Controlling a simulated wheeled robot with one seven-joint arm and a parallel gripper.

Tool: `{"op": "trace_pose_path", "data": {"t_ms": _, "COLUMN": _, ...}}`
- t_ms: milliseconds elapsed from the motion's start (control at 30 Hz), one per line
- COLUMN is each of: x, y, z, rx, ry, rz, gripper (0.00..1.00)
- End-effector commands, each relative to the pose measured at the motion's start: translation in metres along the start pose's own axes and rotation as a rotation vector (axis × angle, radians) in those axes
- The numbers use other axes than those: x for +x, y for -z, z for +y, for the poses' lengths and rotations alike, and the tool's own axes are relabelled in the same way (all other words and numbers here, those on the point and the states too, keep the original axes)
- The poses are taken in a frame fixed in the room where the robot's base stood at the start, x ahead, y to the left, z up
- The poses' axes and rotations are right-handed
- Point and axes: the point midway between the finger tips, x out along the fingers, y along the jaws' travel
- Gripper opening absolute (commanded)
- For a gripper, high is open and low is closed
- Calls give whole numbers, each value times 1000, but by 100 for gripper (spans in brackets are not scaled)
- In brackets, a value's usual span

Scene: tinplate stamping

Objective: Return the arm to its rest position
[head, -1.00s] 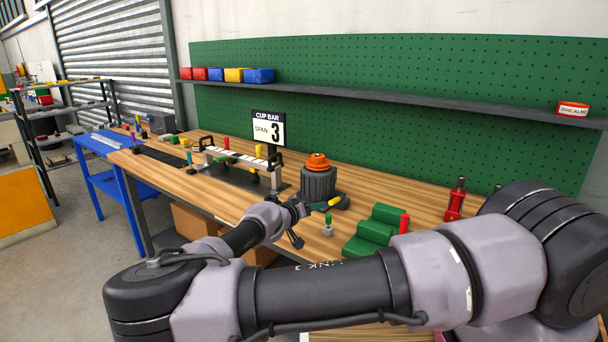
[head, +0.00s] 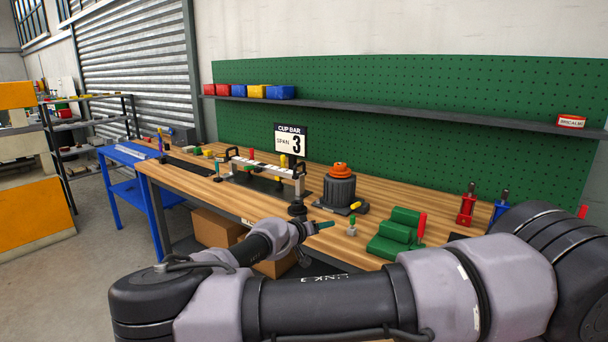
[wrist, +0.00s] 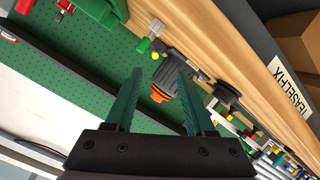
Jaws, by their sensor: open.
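My gripper (head: 318,228) shows small in the head view, at the front edge of the wooden workbench (head: 433,190), in front of the grey machine with the orange top (head: 341,188). My arm reaches to it across the lower part of the view. In the wrist view, the green fingers of my gripper (wrist: 160,75) stand apart with nothing held between them. The orange-topped machine (wrist: 160,93) shows beyond the gap, apart from the fingers.
A clip bar fixture (head: 265,168) with a "CLIP BAR SPAN 3" sign (head: 290,142) stands on the bench. Right of my gripper are green blocks (head: 397,232) and a red tool (head: 466,208). Cardboard boxes (head: 217,227) sit under the bench. Open floor lies at left.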

Motion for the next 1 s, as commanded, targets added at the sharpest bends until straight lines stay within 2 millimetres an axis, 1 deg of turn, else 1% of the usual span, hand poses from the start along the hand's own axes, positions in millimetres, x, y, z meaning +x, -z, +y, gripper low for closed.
{"op": "trace_pose_path", "data": {"t_ms": 333, "x": 16, "y": -18, "z": 24, "rx": 33, "ry": -27, "rz": -157, "gripper": 55}}
{"op": "trace_pose_path", "data": {"t_ms": 467, "x": 22, "y": -28, "z": 39, "rx": 54, "ry": -37, "rz": -253, "gripper": 55}}
{"op": "trace_pose_path", "data": {"t_ms": 633, "x": 27, "y": -45, "z": 61, "rx": 92, "ry": -41, "rz": -420, "gripper": 55}}
{"op": "trace_pose_path", "data": {"t_ms": 767, "x": 24, "y": -56, "z": 83, "rx": 143, "ry": -23, "rz": -599, "gripper": 55}}
{"op": "trace_pose_path", "data": {"t_ms": 833, "x": 20, "y": -60, "z": 95, "rx": 171, "ry": -2, "rz": -696, "gripper": 55}}
{"op": "trace_pose_path", "data": {"t_ms": 933, "x": 10, "y": -59, "z": 110, "rx": 215, "ry": 42, "rz": -820, "gripper": 55}}
{"op": "trace_pose_path", "data": {"t_ms": 1000, "x": 2, "y": -55, "z": 120, "rx": 245, "ry": 82, "rz": -897, "gripper": 55}}
